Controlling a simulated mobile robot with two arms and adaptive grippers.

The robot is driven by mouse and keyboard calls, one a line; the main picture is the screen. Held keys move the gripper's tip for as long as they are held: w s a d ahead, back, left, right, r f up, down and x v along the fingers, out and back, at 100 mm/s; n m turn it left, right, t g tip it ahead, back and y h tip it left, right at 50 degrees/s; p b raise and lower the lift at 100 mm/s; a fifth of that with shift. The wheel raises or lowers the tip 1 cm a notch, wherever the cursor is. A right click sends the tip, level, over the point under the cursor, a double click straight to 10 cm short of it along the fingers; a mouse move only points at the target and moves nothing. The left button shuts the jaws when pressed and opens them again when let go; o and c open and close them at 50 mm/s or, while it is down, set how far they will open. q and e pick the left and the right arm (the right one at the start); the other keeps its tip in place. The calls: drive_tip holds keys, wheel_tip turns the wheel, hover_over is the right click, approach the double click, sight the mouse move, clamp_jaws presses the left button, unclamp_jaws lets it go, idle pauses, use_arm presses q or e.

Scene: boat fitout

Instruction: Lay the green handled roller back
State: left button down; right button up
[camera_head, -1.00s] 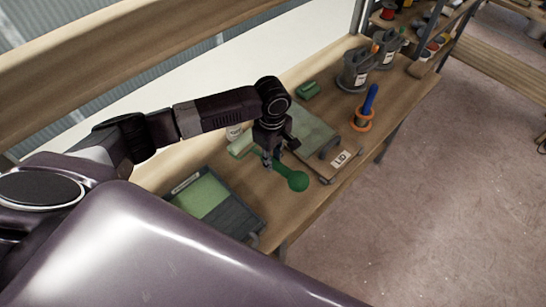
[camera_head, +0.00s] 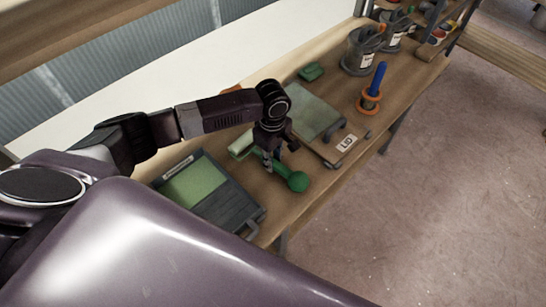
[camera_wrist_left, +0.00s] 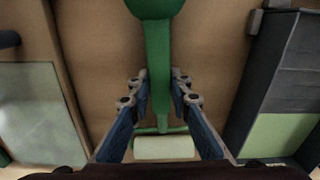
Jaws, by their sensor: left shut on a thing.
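The green handled roller has a round green knob (camera_head: 298,181) at its near end and a pale green roller sleeve (camera_head: 241,144) at its far end. My left gripper (camera_head: 271,163) is over the middle of it, pointing down, and is shut on the green handle. In the left wrist view the handle (camera_wrist_left: 158,65) runs between the two fingers (camera_wrist_left: 158,100), with the pale sleeve (camera_wrist_left: 164,148) beyond them. The roller is over the bare bench between a tray and a flat board. I cannot tell whether it touches the bench. My right gripper is not in view.
A dark tray (camera_head: 235,205) with a green inside lies to the left on the wooden bench (camera_head: 395,95). A grey-green board (camera_head: 312,113) with a label lies to the right. Beyond are an orange ring stand with a blue post (camera_head: 376,82), a green block (camera_head: 311,71) and grey pots (camera_head: 362,50).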

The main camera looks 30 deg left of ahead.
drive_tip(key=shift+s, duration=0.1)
use_arm(q)
drive_tip(key=c, duration=1.7)
unclamp_jaws()
drive_tip(key=shift+c, duration=0.2)
drive_tip(key=shift+o, duration=0.3)
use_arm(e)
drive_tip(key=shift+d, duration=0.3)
use_arm(q)
drive_tip(key=shift+r, duration=0.1)
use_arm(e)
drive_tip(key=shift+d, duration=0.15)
use_arm(q)
wheel_tip(320, 180, up, 12)
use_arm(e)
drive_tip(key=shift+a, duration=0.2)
